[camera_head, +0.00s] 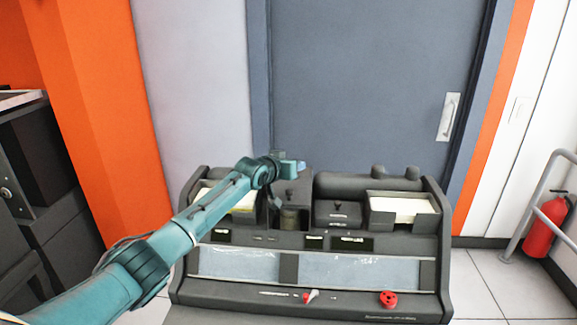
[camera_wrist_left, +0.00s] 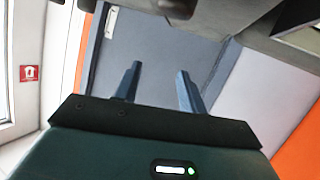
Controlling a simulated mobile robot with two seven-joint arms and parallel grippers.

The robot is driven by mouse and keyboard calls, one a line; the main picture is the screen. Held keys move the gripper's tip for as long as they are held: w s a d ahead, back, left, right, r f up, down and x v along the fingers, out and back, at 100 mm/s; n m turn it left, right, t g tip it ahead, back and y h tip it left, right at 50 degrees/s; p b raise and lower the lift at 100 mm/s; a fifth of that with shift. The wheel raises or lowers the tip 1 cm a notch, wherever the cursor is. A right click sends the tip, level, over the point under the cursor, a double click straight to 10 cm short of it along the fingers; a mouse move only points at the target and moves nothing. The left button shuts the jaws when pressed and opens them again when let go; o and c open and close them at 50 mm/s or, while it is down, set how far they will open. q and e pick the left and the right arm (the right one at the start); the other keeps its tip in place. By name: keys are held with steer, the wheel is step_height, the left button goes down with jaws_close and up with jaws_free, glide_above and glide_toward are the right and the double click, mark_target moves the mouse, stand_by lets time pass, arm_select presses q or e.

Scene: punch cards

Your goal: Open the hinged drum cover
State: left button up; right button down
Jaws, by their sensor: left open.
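The dark grey punch machine (camera_head: 300,306) stands in front of me. Its drum cover (camera_head: 306,187) seems to be raised, a dark panel with a small knob (camera_head: 289,197) on its face. Below it the drum (camera_head: 289,217) shows in its opening. My left gripper (camera_head: 300,165) is at the cover's top edge; whether it touches cannot be told. In the left wrist view its two fingers (camera_wrist_left: 157,78) are apart with nothing between them. Dark machine parts (camera_wrist_left: 220,12) show beyond them at the top. My right gripper is not in view.
A card tray (camera_head: 403,208) is on the right of the machine, another (camera_head: 238,205) lies partly behind my left arm. A second lid with a knob (camera_head: 338,214) is beside the drum. A blue-grey door (camera_head: 375,80) stands behind. A fire extinguisher (camera_head: 545,228) is far right.

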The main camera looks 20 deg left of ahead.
arm_select(q)
steer(key=shift+s, duration=0.1)
steer(key=b+v, duration=0.1)
steer(key=v, duration=1.2)
steer(key=shift+b, duration=0.3)
steer(key=shift+f, duration=0.1)
